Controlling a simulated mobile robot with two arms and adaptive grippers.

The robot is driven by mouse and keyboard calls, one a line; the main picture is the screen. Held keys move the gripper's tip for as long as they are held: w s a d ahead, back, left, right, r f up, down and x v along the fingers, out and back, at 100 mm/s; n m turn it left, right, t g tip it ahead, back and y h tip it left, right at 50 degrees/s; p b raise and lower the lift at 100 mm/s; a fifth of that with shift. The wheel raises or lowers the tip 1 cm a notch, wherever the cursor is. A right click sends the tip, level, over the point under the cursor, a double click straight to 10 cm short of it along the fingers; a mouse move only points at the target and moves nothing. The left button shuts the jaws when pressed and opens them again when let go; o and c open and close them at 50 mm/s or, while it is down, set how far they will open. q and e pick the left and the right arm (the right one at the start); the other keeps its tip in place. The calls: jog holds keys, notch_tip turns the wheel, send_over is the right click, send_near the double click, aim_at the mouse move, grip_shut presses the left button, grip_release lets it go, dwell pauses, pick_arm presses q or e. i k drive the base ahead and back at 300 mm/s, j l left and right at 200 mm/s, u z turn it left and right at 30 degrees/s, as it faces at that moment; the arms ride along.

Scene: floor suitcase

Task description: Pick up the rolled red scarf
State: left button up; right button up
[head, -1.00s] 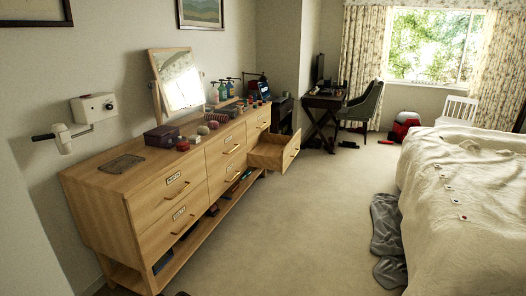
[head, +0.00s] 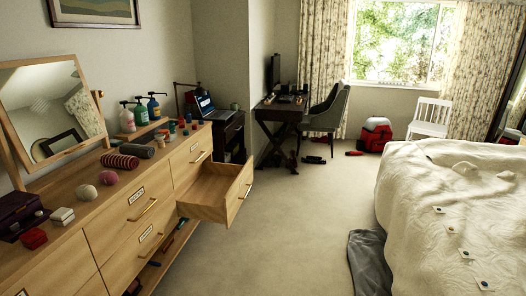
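A dark red, striped roll (head: 120,161) lies on top of the wooden dresser at left; it looks like a rolled cloth, but I cannot be sure it is the scarf. A grey roll (head: 137,150) lies just behind it. A small red folded thing (head: 34,238) lies nearer on the dresser. Neither of my grippers is in view.
The dresser's open drawer (head: 241,194) juts into the walkway. The bed (head: 440,190) fills the right side, with a grey cloth (head: 370,262) hanging to the floor. Carpet (head: 285,225) between them is clear. A desk chair (head: 328,112) and white chair (head: 430,117) stand at the back.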

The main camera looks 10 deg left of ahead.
aim_at(107, 159)
jog(key=i+u, duration=0.15)
jog(key=i, duration=0.4)
jog(key=i+u, duration=0.15)
jog(key=i, duration=0.45)
jog(key=i+l+u, duration=0.15)
jog(key=i, duration=0.4)
jog(key=i+l+u, duration=0.15)
jog(key=i, duration=0.4)
